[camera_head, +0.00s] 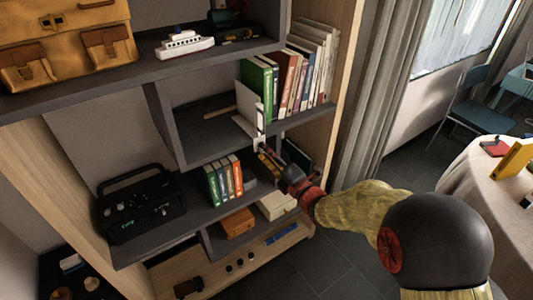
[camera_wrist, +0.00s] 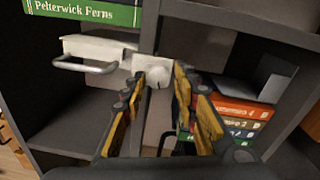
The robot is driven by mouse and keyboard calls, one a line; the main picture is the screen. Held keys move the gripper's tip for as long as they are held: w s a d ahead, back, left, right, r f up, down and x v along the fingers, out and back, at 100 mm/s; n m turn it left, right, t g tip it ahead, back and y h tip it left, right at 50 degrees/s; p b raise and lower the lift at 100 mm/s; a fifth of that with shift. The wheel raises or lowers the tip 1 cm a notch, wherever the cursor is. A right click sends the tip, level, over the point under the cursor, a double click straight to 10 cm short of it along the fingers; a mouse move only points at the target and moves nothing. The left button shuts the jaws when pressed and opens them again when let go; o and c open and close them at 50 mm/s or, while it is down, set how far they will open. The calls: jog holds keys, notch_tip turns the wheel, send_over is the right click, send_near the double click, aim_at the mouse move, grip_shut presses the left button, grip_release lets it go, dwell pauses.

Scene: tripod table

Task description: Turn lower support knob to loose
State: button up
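The knob's turn position is not readable. In the head view my gripper (camera_head: 264,160) reaches to the front of the bookcase, just below an upright white panel (camera_head: 258,118). The knob is too small or hidden to make out there.
Green and red books (camera_head: 262,82) stand close above my gripper. Orange and green books (camera_head: 222,180) and a black radio (camera_head: 140,203) stand on the shelf below left. A white box (camera_head: 277,205) lies lower down. A clothed table (camera_head: 480,175) stands at the right.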

jog(key=shift+o, duration=0.9)
jog(key=shift+r, duration=0.1)
jog(key=v, duration=1.2)
